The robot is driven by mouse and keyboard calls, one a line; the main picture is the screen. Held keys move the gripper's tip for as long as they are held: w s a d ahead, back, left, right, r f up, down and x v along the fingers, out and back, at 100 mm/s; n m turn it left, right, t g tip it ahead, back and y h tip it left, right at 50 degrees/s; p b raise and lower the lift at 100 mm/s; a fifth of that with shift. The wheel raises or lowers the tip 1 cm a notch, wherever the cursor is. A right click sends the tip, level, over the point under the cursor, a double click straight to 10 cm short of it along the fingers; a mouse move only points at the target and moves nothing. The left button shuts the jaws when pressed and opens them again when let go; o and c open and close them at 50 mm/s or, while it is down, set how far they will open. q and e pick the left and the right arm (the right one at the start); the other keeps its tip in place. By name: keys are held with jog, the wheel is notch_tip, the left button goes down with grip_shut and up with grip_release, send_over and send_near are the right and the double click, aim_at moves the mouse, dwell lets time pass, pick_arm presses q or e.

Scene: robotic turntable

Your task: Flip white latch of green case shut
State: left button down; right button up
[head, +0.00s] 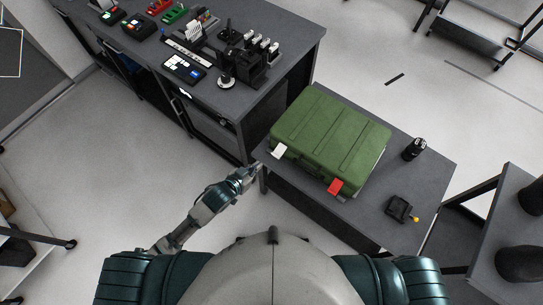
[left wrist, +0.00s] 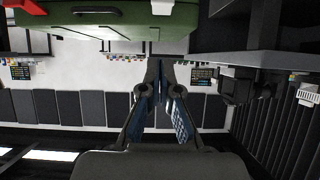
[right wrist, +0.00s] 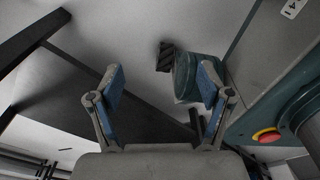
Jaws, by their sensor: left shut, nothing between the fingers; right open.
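The green case (head: 330,135) lies with its lid down on a dark grey table. Its white latch (head: 278,151) sticks out from the front side near the left corner; the red latch (head: 335,186) is near the right corner. My left gripper (head: 250,172) is shut and empty, to the left of and below the white latch, apart from it. In the left wrist view the shut fingertips (left wrist: 161,66) point toward the case (left wrist: 135,22), with the white latch (left wrist: 162,7) at the top edge. My right gripper (right wrist: 160,75) is open and empty; the head view does not show it.
A black cylindrical object (head: 414,149) and a small black device with a yellow part (head: 401,209) stand right of the case. A larger workbench (head: 285,30) with equipment stands behind on the left. Open floor (head: 130,185) lies left of my left arm.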

pick_arm(q)
jog(key=shift+w+f, duration=0.1)
jog(key=shift+f, duration=0.05)
jog(key=b, duration=0.1)
send_near(279, 151)
jog(key=w+d+r, duration=0.1)
jog(key=w+r, duration=0.1)
jog(key=f, duration=0.3)
jog(key=shift+w+d+f+b, duration=0.35)
jog(key=shift+d+f+b, duration=0.05)
pick_arm(e)
jog(key=w, duration=0.2)
jog(key=w+a, duration=0.1)
jog(key=w, duration=0.1)
jog(key=shift+w+a, duration=0.1)
jog(key=shift+w, duration=0.15)
